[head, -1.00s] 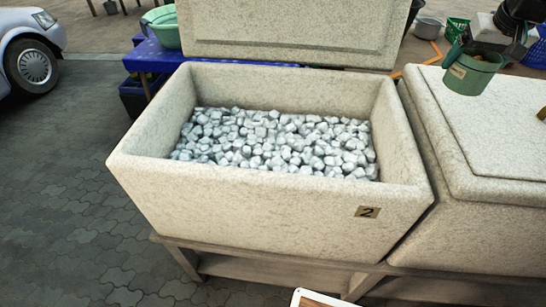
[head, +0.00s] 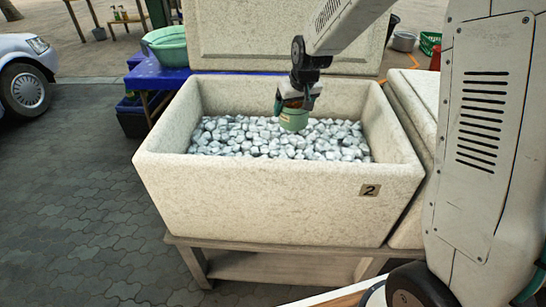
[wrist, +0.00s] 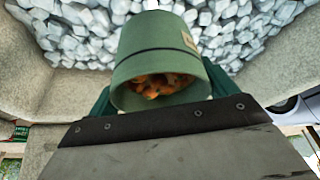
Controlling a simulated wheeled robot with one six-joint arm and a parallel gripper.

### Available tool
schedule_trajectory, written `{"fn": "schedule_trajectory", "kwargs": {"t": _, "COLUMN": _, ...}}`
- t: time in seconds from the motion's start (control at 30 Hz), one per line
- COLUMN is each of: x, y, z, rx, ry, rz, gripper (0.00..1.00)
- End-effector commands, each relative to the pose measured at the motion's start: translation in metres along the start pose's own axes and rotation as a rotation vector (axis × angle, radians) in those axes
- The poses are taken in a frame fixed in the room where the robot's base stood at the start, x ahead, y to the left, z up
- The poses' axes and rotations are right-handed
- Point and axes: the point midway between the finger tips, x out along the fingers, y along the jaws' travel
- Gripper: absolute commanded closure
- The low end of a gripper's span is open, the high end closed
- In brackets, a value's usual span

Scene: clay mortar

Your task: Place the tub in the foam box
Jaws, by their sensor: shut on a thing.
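The green tub (head: 293,120) hangs below my gripper (head: 295,100), inside the outline of the open foam box (head: 270,183). The box is pale, speckled, marked "2", and filled with grey-white ice lumps (head: 230,137). My gripper is shut on the tub. In the wrist view the tub (wrist: 165,38) has a dark band, a small label and orange-brown contents, with green fingers at both sides and ice beyond. I cannot tell whether the tub's bottom touches the ice.
The box's lid (head: 240,40) stands upright behind it. A second foam box (head: 418,100) stands close on the right, partly hidden by my arm. A blue table with a green basin (head: 167,45) is at the back left. Paving on the left is clear.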

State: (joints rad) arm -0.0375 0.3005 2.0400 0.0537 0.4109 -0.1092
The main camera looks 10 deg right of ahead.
Motion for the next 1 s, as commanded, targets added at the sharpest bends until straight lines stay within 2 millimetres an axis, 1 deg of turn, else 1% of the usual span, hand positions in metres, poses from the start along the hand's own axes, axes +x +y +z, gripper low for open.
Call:
{"fn": "schedule_trajectory", "kwargs": {"t": 0.03, "x": 0.020, "y": -0.001, "z": 0.012, "rx": 0.005, "ry": -0.007, "rz": 0.002, "gripper": 0.57}}
{"fn": "schedule_trajectory", "kwargs": {"t": 0.1, "x": 0.040, "y": -0.001, "z": 0.024, "rx": 0.013, "ry": -0.004, "rz": 0.005, "gripper": 0.57}}
{"fn": "schedule_trajectory", "kwargs": {"t": 0.3, "x": 0.075, "y": -0.003, "z": 0.045, "rx": 0.023, "ry": 0.000, "rz": 0.009, "gripper": 0.57}}
{"fn": "schedule_trajectory", "kwargs": {"t": 0.5, "x": 0.109, "y": -0.003, "z": 0.060, "rx": 0.022, "ry": 0.000, "rz": 0.009, "gripper": 0.57}}
{"fn": "schedule_trajectory", "kwargs": {"t": 0.73, "x": 0.129, "y": -0.004, "z": 0.068, "rx": 0.023, "ry": 0.002, "rz": 0.008, "gripper": 0.57}}
{"fn": "schedule_trajectory", "kwargs": {"t": 0.8, "x": 0.138, "y": -0.004, "z": 0.072, "rx": 0.023, "ry": 0.002, "rz": 0.008, "gripper": 0.57}}
{"fn": "schedule_trajectory", "kwargs": {"t": 1.0, "x": 0.153, "y": -0.004, "z": 0.077, "rx": 0.023, "ry": 0.003, "rz": 0.007, "gripper": 0.57}}
